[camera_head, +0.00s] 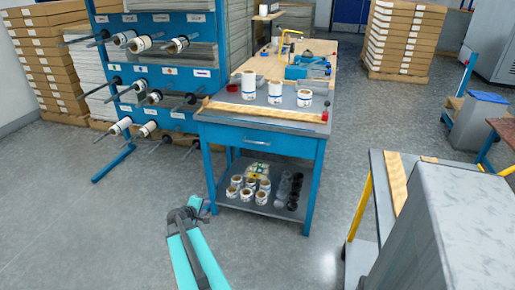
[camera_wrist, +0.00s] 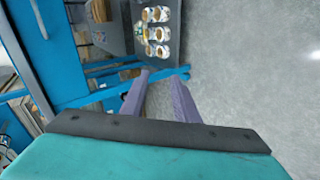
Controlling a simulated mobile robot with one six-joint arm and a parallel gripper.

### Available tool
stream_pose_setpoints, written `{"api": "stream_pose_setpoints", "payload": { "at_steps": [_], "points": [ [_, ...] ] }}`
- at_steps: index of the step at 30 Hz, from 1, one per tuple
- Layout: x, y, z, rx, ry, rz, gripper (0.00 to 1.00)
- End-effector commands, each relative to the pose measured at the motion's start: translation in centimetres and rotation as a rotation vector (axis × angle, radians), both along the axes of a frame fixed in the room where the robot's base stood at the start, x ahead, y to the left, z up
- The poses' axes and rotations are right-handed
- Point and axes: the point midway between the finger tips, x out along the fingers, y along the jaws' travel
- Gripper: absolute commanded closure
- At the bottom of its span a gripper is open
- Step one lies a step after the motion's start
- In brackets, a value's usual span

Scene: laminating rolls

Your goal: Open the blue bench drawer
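The blue bench drawer (camera_head: 280,145) is in the front of the bench under its grey top, in the middle of the head view. It looks shut, its front flush with the frame. Its pale bar handle (camera_head: 256,142) is at the middle of the front. My gripper (camera_head: 199,205) is in front of the bench's left leg, lower than the drawer and left of the handle, apart from both. In the wrist view my gripper (camera_wrist: 160,77) has two purple-grey fingers spread with an empty gap between them.
White rolls (camera_head: 262,185) stand on the bench's lower shelf, which also shows in the wrist view (camera_wrist: 133,38). More rolls and a wooden strip (camera_head: 265,112) are on the benchtop. A blue roll rack (camera_head: 160,78) stands left. A grey cart (camera_head: 377,205) stands right. Floor before the bench is clear.

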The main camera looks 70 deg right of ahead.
Motion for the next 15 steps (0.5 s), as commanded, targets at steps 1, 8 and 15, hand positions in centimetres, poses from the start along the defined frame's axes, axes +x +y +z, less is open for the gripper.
{"api": "stream_pose_setpoints", "payload": {
  "at_steps": [1,8,15],
  "points": [
    [-0.8,-2.3,1.1,-0.039,-0.002,-0.003,0.72],
    [-4.5,-10.9,7.0,-0.21,0.023,0.012,0.72],
    [-9.6,-17.9,13.1,-0.364,0.083,0.03,0.72]
  ]
}}
